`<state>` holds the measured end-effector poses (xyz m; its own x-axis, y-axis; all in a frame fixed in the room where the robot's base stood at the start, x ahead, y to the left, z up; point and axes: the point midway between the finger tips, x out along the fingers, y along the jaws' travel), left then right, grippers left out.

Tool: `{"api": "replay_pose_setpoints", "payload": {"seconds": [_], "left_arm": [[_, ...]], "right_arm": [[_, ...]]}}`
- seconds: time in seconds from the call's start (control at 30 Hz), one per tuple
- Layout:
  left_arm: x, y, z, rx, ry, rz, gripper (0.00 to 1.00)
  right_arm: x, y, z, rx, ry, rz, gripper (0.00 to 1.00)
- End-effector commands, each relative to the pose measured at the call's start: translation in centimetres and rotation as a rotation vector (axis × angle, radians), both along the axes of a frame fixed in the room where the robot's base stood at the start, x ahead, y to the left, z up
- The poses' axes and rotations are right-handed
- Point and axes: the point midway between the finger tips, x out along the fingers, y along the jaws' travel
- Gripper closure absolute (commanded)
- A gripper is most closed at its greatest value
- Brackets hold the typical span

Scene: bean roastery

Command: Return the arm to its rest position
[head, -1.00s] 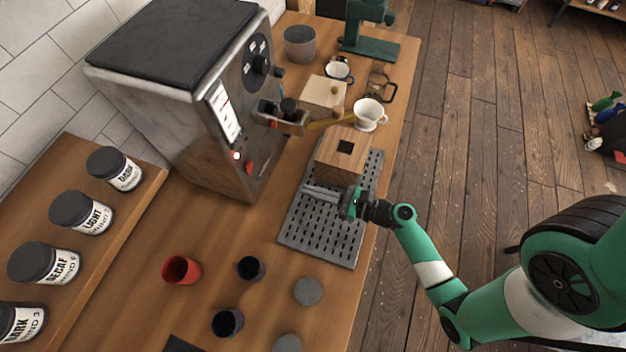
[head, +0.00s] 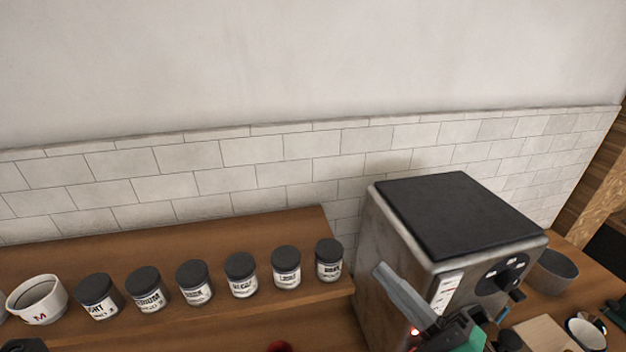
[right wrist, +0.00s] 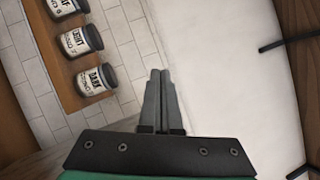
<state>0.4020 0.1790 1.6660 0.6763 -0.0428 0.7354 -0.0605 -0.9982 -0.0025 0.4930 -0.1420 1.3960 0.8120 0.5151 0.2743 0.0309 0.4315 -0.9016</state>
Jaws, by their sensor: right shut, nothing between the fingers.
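My right gripper (head: 402,297) is raised in front of the steel coffee machine (head: 385,255) in the head view, its grey fingers pointing up and to the left. In the right wrist view its two fingers (right wrist: 160,98) lie together, with nothing between them. The green part of my right arm comes in at the bottom edge of the head view; the rest of that arm is out of view. My left gripper does not show.
The coffee machine stands close behind my right gripper. Several labelled jars (head: 240,275) and a white cup (head: 38,300) line the wooden shelf (head: 200,235) at left. A grey cup (head: 553,272) and another cup (head: 585,333) stand right of the machine. The tiled wall (head: 270,160) is behind.

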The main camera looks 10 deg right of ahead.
Motion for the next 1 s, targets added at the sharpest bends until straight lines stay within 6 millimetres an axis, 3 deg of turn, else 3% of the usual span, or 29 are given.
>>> {"api": "replay_pose_setpoints", "payload": {"seconds": [0.03, 0.13, 0.23, 0.3, 0.37, 0.47, 0.53, 0.57, 0.6, 0.8, 0.9, 1.0], "left_arm": [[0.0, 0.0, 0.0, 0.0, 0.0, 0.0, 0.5], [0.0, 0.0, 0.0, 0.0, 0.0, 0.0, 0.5], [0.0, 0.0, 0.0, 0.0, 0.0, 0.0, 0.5], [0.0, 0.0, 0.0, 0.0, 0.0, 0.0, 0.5], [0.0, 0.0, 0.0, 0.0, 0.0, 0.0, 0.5], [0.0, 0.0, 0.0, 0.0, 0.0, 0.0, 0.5], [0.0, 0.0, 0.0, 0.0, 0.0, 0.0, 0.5], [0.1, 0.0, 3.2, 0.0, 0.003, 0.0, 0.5], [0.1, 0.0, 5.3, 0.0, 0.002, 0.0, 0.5], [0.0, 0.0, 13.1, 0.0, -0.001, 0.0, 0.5], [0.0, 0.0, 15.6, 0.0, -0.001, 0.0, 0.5], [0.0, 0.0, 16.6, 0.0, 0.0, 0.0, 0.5]], "right_arm": [[-0.3, 1.8, 4.8, -0.133, -0.159, -0.044, 1.0], [-1.8, 3.6, 12.9, -0.393, -0.462, -0.221, 1.0], [-4.6, 3.7, 20.2, -0.634, -0.733, -0.488, 1.0], [-6.9, 2.4, 24.5, -0.817, -0.879, -0.742, 1.0], [-8.7, 0.0, 26.8, -1.009, -0.94, -0.997, 1.0], [-9.6, -3.3, 27.2, -1.352, -0.91, -1.304, 1.0], [-9.3, -3.8, 27.1, -1.565, -0.908, -1.401, 1.0], [-9.4, -3.8, 30.5, -1.554, -0.911, -1.396, 1.0], [-9.3, -3.8, 32.5, -1.548, -0.91, -1.393, 1.0], [-9.2, -3.8, 40.1, -1.547, -0.909, -1.388, 1.0], [-9.2, -3.8, 42.6, -1.547, -0.908, -1.387, 1.0], [-9.2, -3.8, 43.6, -1.547, -0.908, -1.386, 1.0]]}}
